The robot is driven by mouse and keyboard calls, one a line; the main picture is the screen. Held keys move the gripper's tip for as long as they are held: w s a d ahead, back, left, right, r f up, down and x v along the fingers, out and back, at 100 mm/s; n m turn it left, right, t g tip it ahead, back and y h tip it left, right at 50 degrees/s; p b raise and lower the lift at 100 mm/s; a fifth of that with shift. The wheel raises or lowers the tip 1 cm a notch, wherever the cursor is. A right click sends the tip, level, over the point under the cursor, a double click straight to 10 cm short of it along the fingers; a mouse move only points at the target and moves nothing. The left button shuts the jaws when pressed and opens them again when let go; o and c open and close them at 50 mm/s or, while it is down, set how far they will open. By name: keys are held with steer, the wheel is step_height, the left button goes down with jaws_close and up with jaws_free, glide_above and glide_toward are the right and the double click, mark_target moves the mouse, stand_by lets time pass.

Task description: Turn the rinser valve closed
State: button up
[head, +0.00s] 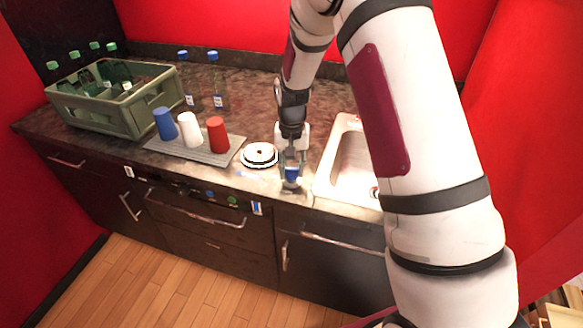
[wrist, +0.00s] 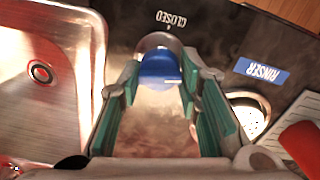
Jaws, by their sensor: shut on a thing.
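The rinser valve is a round blue knob (wrist: 158,66) with a short white mark, on the counter at the front, between the sink and the round rinser. In the wrist view the white mark points right, while the white word CLOSED (wrist: 172,21) stands beyond the knob. The knob also shows small and blue in the head view (head: 291,173). My gripper (wrist: 160,75) points down and is shut on the knob, its teal-padded fingers on either side. The round rinser (head: 259,153) with its white ring lies just left of my gripper in the head view.
A blue RINSER label (wrist: 262,72) lies beside the valve. The steel sink (head: 342,165) is close on the right in the head view. To the left, a grey mat (head: 222,157) holds blue, white and red cups. A green bottle crate (head: 140,119) stands further left.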

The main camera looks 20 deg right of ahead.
steer(key=n, duration=0.3)
steer(key=shift+n+b, duration=0.3)
steer(key=shift+b, duration=0.05)
steer(key=n, duration=0.3)
steer(key=shift+n, duration=0.3)
steer(key=n, duration=0.3)
steer(key=shift+n+b, duration=0.35)
steer(key=shift+n, duration=2.05)
steer(key=o, duration=1.1)
steer(key=shift+o, duration=0.2)
